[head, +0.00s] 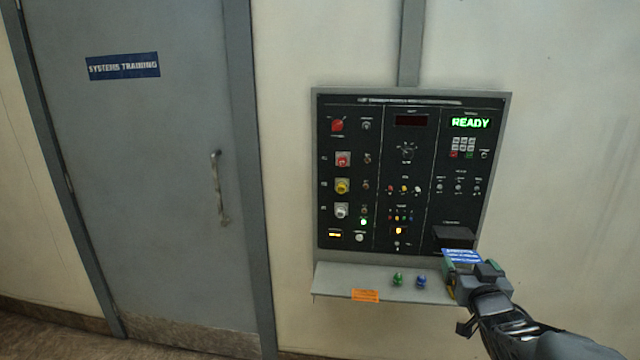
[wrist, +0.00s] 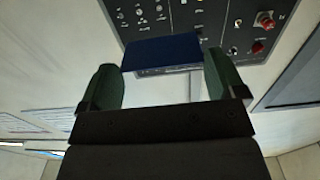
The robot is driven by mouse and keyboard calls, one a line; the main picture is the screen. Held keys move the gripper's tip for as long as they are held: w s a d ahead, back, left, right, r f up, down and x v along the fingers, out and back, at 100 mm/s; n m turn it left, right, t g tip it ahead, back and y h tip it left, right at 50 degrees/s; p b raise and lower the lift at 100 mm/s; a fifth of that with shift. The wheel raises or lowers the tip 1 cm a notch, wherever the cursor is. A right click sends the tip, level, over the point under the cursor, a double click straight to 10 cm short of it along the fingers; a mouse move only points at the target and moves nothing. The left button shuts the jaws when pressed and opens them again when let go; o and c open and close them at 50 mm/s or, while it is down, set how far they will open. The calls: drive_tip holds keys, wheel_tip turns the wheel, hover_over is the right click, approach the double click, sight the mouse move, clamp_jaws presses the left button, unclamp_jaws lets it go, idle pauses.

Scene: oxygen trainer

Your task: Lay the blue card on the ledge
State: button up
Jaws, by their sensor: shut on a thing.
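The blue card (head: 461,256) with white print is held in my gripper (head: 468,267), at the lower right of the panel, just below a black slot housing. In the wrist view the blue card (wrist: 162,52) spans between the two green fingers of my gripper (wrist: 162,66), with the dark panel behind it. The grey ledge (head: 385,283) juts out under the panel. My gripper is at the ledge's right end and hides part of it. I cannot tell the exact gap between the card and the ledge.
The ledge's left part is clear. The control panel (head: 410,180) shows READY; a grey door (head: 150,180) is at left.

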drive_tip(key=a+f+y+p, duration=0.1)
drive_tip(key=a+f, duration=0.7)
drive_tip(key=f, duration=0.6)
drive_tip(key=a+f+n+y+p, duration=0.1)
drive_tip(key=a+f+p, duration=0.1)
drive_tip(key=a+f, duration=0.6)
wheel_tip(320, 180, down, 6)
drive_tip(key=shift+s+a+r+n+y, duration=0.15)
drive_tip(key=shift+s+a+n+y, duration=0.05)
drive_tip(key=shift+s+n+y, duration=0.1)
